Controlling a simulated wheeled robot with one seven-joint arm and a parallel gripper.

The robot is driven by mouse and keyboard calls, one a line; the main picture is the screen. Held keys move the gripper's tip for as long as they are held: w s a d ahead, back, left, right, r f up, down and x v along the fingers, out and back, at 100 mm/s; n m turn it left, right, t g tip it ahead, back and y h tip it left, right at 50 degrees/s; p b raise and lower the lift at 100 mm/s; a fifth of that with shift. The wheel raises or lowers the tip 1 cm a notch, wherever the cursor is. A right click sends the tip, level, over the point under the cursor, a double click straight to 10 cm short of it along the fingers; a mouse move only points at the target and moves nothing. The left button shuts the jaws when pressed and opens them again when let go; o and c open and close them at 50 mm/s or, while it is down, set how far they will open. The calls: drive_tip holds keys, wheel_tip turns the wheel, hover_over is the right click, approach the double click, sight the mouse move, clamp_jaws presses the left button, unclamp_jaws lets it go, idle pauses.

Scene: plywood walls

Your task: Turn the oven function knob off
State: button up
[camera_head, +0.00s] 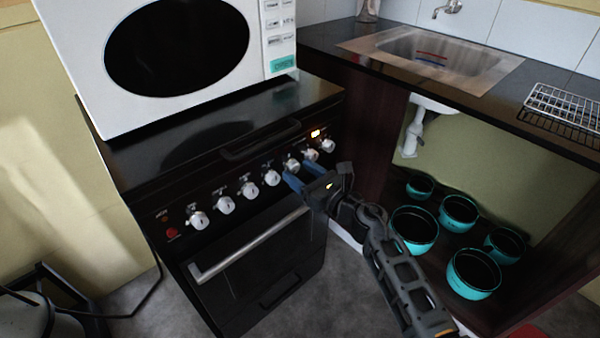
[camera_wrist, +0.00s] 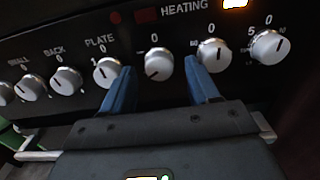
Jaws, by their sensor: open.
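The oven's black front panel (camera_head: 180,240) carries a row of silver-white knobs. The knob under the HEATING label, third from the right, is probably the function knob (camera_wrist: 158,68); it also shows in the head view (camera_head: 291,164). Its mark points to the lower left, away from the 0 above it. My gripper (camera_head: 302,173) is open in front of the panel. In the wrist view, the blue fingers of my gripper (camera_wrist: 160,78) stand on either side of this knob, with gaps visible. Whether the tips reach its depth I cannot tell.
Neighbouring knobs sit close on both sides: the plate knob (camera_wrist: 107,72) and a numbered knob (camera_wrist: 213,55). An orange light (camera_head: 316,133) glows above the panel's right end. The oven door handle (camera_head: 250,246) juts out below. A white microwave (camera_head: 180,60) stands on top.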

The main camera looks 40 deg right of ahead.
drive_tip(key=shift+w+a, duration=0.1)
drive_tip(key=shift+w, duration=0.3)
drive_tip(key=shift+c, duration=0.2)
drive_tip(key=c, duration=1)
